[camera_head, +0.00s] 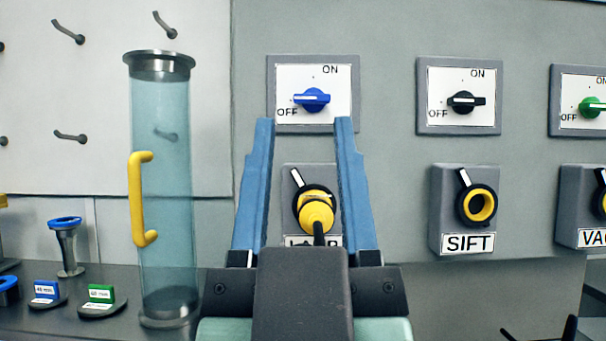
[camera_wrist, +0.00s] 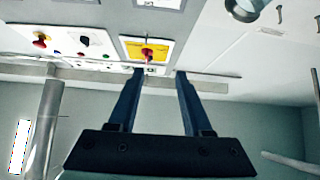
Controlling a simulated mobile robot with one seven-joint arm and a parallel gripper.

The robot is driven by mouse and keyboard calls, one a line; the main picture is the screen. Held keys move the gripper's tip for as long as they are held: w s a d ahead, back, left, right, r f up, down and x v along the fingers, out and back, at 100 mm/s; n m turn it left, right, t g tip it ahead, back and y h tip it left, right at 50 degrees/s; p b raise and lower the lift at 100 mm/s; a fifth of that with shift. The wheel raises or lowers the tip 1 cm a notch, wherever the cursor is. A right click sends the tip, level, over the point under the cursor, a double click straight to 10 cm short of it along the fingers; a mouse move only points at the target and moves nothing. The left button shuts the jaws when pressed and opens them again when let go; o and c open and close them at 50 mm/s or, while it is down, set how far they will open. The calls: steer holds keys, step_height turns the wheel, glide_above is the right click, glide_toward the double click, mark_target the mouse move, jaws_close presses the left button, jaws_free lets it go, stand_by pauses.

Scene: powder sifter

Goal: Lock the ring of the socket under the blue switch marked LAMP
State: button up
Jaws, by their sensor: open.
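The blue switch (camera_head: 311,99) sits on a white plate on the grey wall, its handle lying roughly level, between the OFF and ON marks. Below it is the LAMP socket (camera_head: 288,180), with a black ring (camera_head: 328,191) whose white mark points up and left. A yellow plug (camera_head: 317,217) with a black cable sits in the socket. The label below is mostly hidden by my gripper. My gripper (camera_head: 305,120) is open and empty. Its blue fingers appear on either side of the socket; their distance from it is unclear. The wrist view shows the fingers (camera_wrist: 160,72) apart.
To the right are the SIFT socket (camera_head: 477,204) and black switch (camera_head: 466,102), then a green switch (camera_head: 592,107). A tall clear cylinder (camera_head: 160,210) with a yellow handle stands left of my gripper. The wrist view shows a yellow plate (camera_wrist: 133,48) with a red knob.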

steer(key=w+g+p, duration=0.1)
steer(key=w+p, duration=0.1)
steer(key=p, duration=0.3)
steer(key=w+r+n+g+p, duration=0.1)
steer(key=w+p, duration=0.2)
steer(key=p, duration=0.2)
steer(key=w+a+r+n+g+p, duration=0.1)
steer(key=w+p, duration=0.1)
steer(key=p, duration=0.4)
steer(key=shift+w+r+y, duration=0.15)
steer(key=shift+w+y, duration=0.2)
steer(key=shift+y, duration=0.05)
steer(key=n+g+p, duration=0.4)
steer(key=g+p, duration=0.2)
steer(key=p, duration=2.4)
glide_toward(296, 175)
steer(key=shift+h, duration=0.4)
steer(key=w+p, duration=0.1)
steer(key=w, duration=0.3)
steer(key=w+p, duration=0.2)
steer(key=w, duration=0.2)
steer(key=shift+a, duration=0.2)
jaws_close()
